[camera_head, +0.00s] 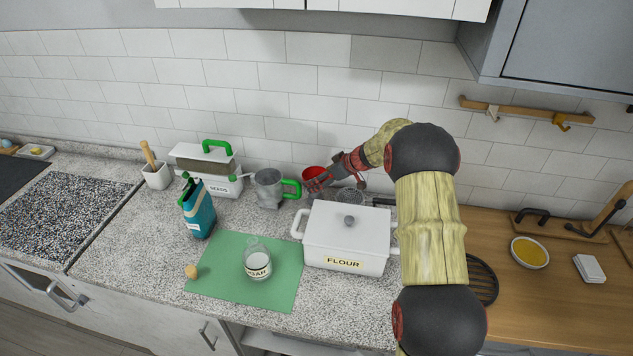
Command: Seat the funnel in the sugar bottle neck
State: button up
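The sugar bottle (257,262) is clear glass with a "SUGAR" label and white contents. It stands upright on the green mat (221,275), and its neck has nothing in it. A red, wide-mouthed thing, which looks like the funnel (315,172), is at the back of the counter behind the flour box, mouth upward.
The white flour box (347,231) stands between my gripper and the front edge, right of the bottle. A grey metal jug (268,186) with a green handle, a teal bottle (198,211) and a seeds box (217,183) stand left. A cork (191,271) is on the mat's left edge.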

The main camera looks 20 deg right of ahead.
jog(key=shift+c, duration=1.2)
jog(key=c, duration=0.8)
jog(key=shift+c, duration=0.3)
jog(key=shift+r, duration=0.1)
